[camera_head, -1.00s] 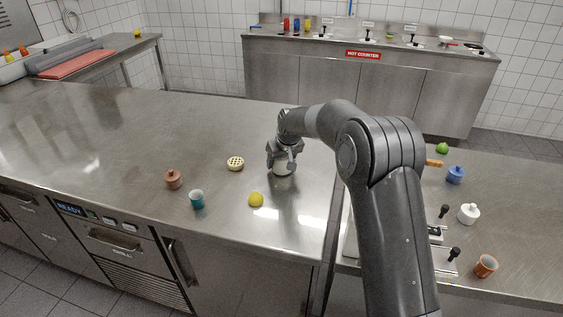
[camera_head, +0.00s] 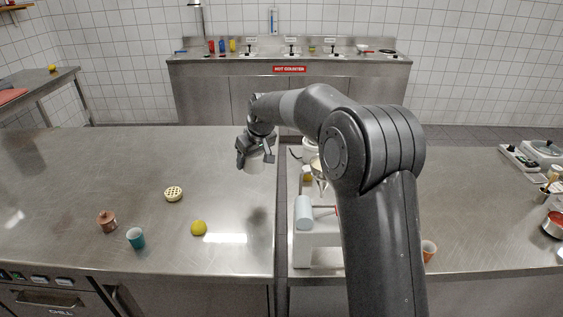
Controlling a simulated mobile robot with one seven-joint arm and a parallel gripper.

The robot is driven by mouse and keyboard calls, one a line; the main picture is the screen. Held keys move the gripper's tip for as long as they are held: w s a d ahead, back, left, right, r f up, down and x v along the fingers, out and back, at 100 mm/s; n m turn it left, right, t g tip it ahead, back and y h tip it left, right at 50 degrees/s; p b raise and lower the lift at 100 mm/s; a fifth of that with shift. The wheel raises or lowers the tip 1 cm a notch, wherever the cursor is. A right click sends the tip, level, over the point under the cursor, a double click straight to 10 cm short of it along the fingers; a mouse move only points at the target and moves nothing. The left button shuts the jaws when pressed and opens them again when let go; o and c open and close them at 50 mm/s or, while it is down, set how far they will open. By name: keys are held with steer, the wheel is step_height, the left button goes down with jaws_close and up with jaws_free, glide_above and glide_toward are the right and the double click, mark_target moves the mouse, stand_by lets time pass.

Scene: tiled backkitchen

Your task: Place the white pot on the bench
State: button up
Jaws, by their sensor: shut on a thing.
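My gripper (camera_head: 254,155) is shut on a small white pot (camera_head: 254,166). The fingers and wrist hide its upper part. The gripper holds it upright, as far as I can tell, above the right end of the long steel bench (camera_head: 75,180). A dark shadow lies on the steel below it, and the pot appears clear of the surface.
On the steel bench stand a brown lidded pot (camera_head: 107,223), a teal cup (camera_head: 135,238), a yellow lemon (camera_head: 198,228) and a round waffle-like thing (camera_head: 173,194). A white machine (camera_head: 318,240) stands right of the bench's edge. An orange mug (camera_head: 428,250) is partly hidden by my arm.

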steer(key=shift+d+r, duration=0.15)
step_height(320, 180, up, 18)
steer(key=r, duration=0.1)
steer(key=s+d+m+t+h, duration=0.1)
steer(key=s+d+m, duration=0.15)
steer(key=d, duration=1.85)
steer(key=s+d+m+h, duration=0.1)
steer(key=s+d+m, duration=0.15)
steer(key=d, duration=1.75)
steer(key=s+d+m+h, duration=0.3)
steer(key=s+d+m, duration=0.4)
steer(key=s+d, duration=2.2)
step_height(320, 180, down, 18)
steer(key=w, duration=0.2)
steer(key=w+a+f, duration=0.1)
steer(key=w+f, duration=0.1)
steer(key=w, duration=0.1)
steer(key=w+a+f, duration=0.1)
steer(key=w+f, duration=0.2)
steer(key=w, duration=0.1)
steer(key=w+a+f, duration=0.1)
steer(key=w+f, duration=0.1)
steer(key=w, duration=0.2)
steer(key=shift+a+f, duration=0.2)
steer(key=shift+f, duration=2.2)
